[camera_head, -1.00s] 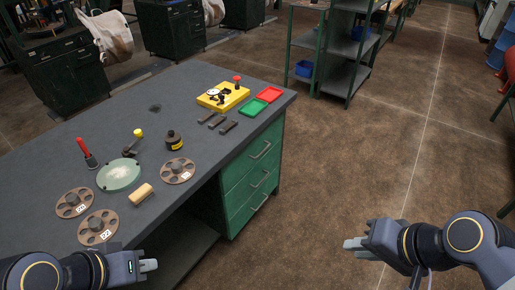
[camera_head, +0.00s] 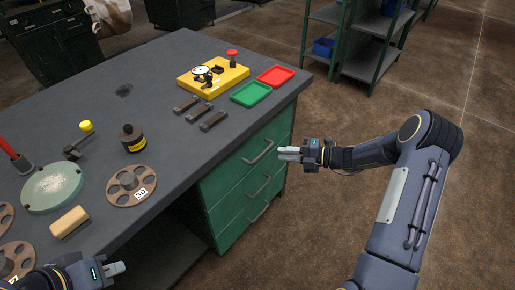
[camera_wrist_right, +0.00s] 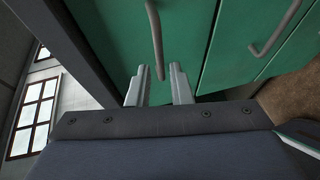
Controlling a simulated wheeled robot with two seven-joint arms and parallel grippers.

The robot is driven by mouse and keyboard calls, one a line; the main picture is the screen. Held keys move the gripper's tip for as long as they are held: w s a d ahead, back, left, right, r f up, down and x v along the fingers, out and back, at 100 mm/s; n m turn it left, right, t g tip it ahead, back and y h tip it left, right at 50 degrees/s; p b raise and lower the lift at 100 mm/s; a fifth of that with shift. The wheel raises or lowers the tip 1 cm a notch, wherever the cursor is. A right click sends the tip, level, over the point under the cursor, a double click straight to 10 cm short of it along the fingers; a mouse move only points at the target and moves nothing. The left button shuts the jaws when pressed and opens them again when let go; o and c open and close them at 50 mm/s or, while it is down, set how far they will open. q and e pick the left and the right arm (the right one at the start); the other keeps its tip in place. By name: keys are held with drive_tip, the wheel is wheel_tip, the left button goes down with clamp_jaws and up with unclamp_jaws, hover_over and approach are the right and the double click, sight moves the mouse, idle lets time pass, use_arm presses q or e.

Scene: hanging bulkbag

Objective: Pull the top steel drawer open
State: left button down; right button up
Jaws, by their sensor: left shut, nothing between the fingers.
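The green top steel drawer (camera_head: 232,166) is closed under the bench top, with a grey bar handle (camera_head: 258,153) on its front. My right gripper (camera_head: 282,154) is just to the right of this handle, apart from the drawer front in the head view. In the right wrist view its fingers (camera_wrist_right: 158,88) are spread and empty, and the handle (camera_wrist_right: 156,40) lies ahead, roughly in line with the gap. Whether they touch it I cannot tell. My left gripper (camera_head: 115,268) is shut and empty over the near side of the bench.
Two more drawers with handles (camera_head: 261,184) sit below. The floor to the right is clear up to shelves.

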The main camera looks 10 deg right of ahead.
sight(264, 151)
drive_tip(key=b+x, duration=0.1)
drive_tip(key=x, duration=0.6)
drive_tip(key=shift+w+a, duration=0.1)
drive_tip(key=shift+a, duration=0.25)
drive_tip(key=shift+c, duration=0.5)
clamp_jaws()
